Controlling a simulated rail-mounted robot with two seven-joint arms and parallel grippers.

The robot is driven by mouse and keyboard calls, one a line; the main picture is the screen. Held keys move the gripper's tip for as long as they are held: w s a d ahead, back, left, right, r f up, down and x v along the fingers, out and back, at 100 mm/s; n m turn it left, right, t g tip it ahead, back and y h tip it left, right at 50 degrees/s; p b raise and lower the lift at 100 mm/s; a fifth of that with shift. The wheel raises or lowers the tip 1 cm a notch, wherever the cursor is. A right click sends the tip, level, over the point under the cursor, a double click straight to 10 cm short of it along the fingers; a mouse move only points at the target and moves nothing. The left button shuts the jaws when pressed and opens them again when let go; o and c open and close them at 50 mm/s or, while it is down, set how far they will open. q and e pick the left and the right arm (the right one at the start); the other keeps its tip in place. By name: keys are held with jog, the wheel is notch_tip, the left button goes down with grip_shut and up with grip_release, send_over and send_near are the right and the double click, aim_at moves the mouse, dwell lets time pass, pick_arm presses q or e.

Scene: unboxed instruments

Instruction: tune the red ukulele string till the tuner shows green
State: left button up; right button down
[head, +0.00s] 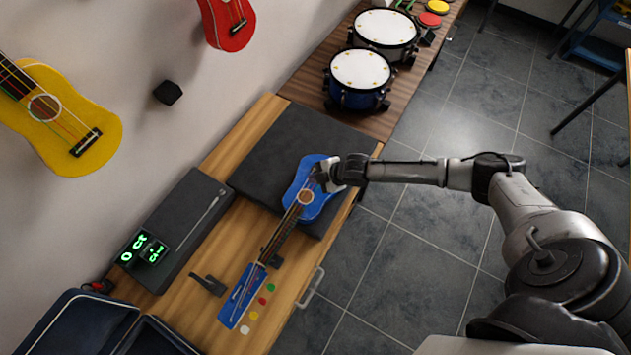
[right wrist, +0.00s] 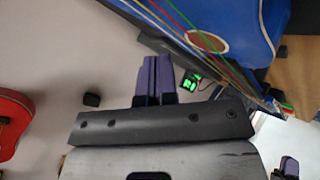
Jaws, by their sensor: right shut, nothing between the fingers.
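The blue ukulele (head: 312,207) lies with its body on a dark mat and its neck toward the lower left. Its headstock (head: 239,297) has white, yellow, red and green pegs beside it; the red peg (head: 262,301) is second from the green one. Coloured strings, red and green among them, cross the ukulele (right wrist: 226,20) in the right wrist view. The tuner display (head: 143,249) glows green and seems to read "0 Ct". My right gripper (head: 328,180) is shut and empty, over the far end of the body; its fingers (right wrist: 160,80) show together. My left gripper is out of view.
A dark mat (head: 268,152) and a dark box (head: 187,228) lie on the wooden bench. Drums (head: 360,72) stand beyond. A yellow ukulele (head: 92,118) and a red one (head: 228,22) hang on the wall. Dark cases (head: 78,318) are at lower left.

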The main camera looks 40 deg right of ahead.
notch_tip(320, 180, up, 4)
jog(key=p, duration=0.3)
jog(key=shift+r, duration=0.15)
dwell(0.5)
